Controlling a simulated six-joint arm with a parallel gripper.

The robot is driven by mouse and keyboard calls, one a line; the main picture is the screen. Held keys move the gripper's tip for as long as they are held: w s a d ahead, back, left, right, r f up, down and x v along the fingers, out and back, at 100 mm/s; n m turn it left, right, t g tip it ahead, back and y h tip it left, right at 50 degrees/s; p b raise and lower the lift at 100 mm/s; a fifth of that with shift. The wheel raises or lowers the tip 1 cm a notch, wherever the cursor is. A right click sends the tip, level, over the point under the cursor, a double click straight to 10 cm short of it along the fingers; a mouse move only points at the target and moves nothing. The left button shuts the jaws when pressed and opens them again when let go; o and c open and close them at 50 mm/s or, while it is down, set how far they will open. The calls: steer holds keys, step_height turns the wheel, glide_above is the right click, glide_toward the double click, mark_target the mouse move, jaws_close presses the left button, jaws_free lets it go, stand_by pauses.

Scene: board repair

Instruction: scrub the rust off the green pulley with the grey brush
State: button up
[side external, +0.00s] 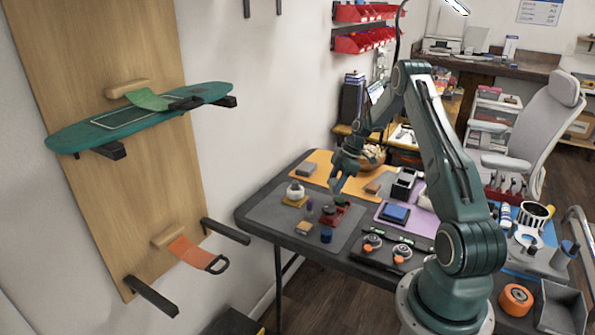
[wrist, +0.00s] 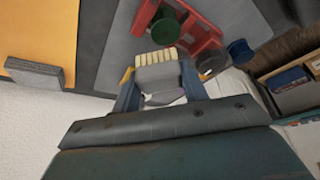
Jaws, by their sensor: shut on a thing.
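The grey brush (wrist: 158,76) is between my gripper's fingers (wrist: 160,88) in the wrist view, its pale bristles (wrist: 157,57) pointing away from the gripper. The green pulley (wrist: 165,29) sits at a red stand (wrist: 204,38) just beyond the bristles. The bristles look close to the pulley; I cannot tell whether they touch. I cannot make out the rust clearly. In the side view my gripper (side external: 338,188) is above the table, over the red stand (side external: 332,217); the brush is too small to make out there.
A dark blue round part (wrist: 240,52) lies beside the stand. A grey block (wrist: 35,73) lies on the orange mat. In the side view, a blue block (side external: 396,213) sits on the purple mat and a white-topped item (side external: 295,191) is left of the stand.

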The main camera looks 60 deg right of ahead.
steer(key=shift+r, duration=2.75)
steer(key=shift+a, duration=0.1)
steer(key=w+a+r+m+t+h, duration=0.1)
steer(key=w+a+r+m, duration=0.3)
steer(key=a, duration=1)
steer(key=w+a+f+m+h, duration=0.15)
steer(key=w+a, duration=0.35)
steer(key=a, duration=0.8)
steer(key=s+a+r+m, duration=0.2)
steer(key=s+a+m, duration=0.1)
steer(key=a, duration=0.7)
steer(key=shift+a+r, duration=0.35)
steer(key=shift+m+h, duration=0.25)
